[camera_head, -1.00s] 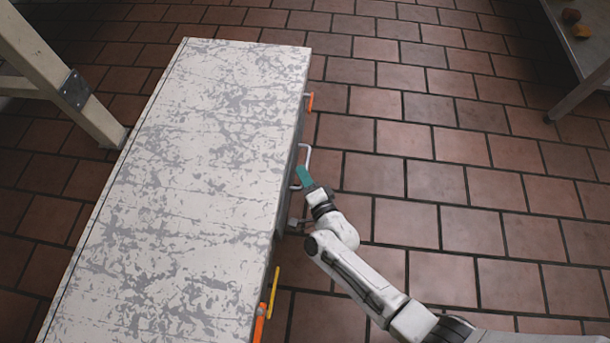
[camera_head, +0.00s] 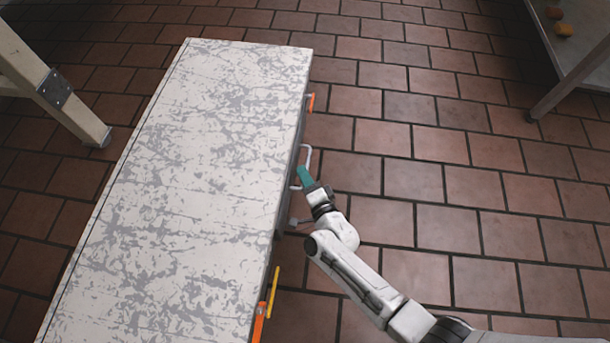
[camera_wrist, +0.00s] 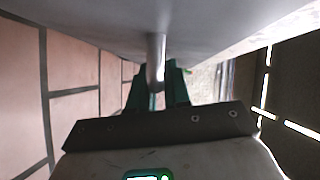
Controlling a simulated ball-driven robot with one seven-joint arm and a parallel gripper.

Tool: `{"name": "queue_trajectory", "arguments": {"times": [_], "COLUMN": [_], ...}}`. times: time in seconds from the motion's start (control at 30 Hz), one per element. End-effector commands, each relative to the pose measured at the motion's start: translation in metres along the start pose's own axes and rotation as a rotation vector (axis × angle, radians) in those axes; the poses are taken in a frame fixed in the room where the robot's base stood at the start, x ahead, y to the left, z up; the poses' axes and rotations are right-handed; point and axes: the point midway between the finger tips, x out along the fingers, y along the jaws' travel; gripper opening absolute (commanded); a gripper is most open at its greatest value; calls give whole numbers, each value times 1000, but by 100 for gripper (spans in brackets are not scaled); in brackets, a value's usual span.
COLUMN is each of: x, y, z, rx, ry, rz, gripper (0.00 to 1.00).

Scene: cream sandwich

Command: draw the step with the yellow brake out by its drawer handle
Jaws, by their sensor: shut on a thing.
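The step (camera_head: 190,180) is a long box with a worn white-and-grey top, running from lower left to upper centre in the head view. The yellow brake (camera_head: 273,292) is a bar on its right side, near the lower end. The pale drawer handle (camera_head: 307,156) stands out from the same side, farther up. My gripper (camera_head: 303,176), with teal fingers, is shut on this handle. In the wrist view, a pale bar of the handle (camera_wrist: 156,58) runs between my fingers (camera_wrist: 160,88). The fingertips' exact contact is partly hidden.
Orange parts sit on the step's right side, one far (camera_head: 311,102) and one near (camera_head: 259,322). A pale post (camera_head: 50,85) stands at the left. A table (camera_head: 575,50) with small brown items is at upper right. Tiled floor (camera_head: 420,180) right of the step is clear.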

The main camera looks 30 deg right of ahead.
Motion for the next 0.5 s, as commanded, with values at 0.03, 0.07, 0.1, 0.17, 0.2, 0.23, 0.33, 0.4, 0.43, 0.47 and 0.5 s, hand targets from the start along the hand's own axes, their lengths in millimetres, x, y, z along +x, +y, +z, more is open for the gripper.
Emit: {"name": "queue_trajectory", "arguments": {"times": [0.03,0.07,0.1,0.17,0.2,0.23,0.33,0.4,0.43,0.47,0.5], "x": [-1,-1,-1,-1,-1,-1,-1,-1,0,0,0], "y": [2,2,2,2,2,2,2,1,1,1,1], "z": [1,1,1,1,1,1,1,1,1,1,1], "rx": [0,0,0,0,0,0,0,0,0,0,0], "ry": [-2,-3,-3,-3,-3,-3,-3,-2,-2,-2,-2], "rz": [5,5,5,5,5,5,4,3,2,2,2], "gripper": [0,0,0,0,19,22,31,38,41,44,47]}}
